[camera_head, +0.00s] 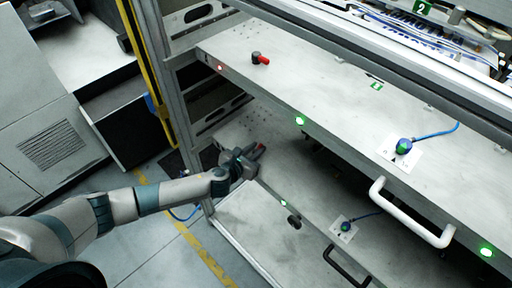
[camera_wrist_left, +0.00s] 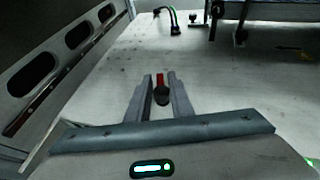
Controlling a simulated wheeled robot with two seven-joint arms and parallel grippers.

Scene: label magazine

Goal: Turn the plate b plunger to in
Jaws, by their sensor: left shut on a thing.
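My left gripper (camera_head: 254,156) reaches over the left end of the lower plate (camera_head: 290,165). It is shut on the lower plunger, whose red lever (camera_head: 260,149) shows beyond the fingers. In the left wrist view the gripper (camera_wrist_left: 161,92) has its fingers on both sides of the plunger's dark round body (camera_wrist_left: 161,97), and the red lever (camera_wrist_left: 160,79) points away from the wrist. A second plunger (camera_head: 257,57), dark with a red lever pointing right, stands on the upper plate (camera_head: 330,85). I see no letter that tells which plate is b.
The upper plate overhangs the lower one. A white handle (camera_head: 411,218) and a black handle (camera_head: 345,267) stick out at the front. Blue cables run to a connector (camera_head: 403,147) above and another (camera_head: 345,227) below. A perforated side wall (camera_wrist_left: 72,38) stands left of the lower plate.

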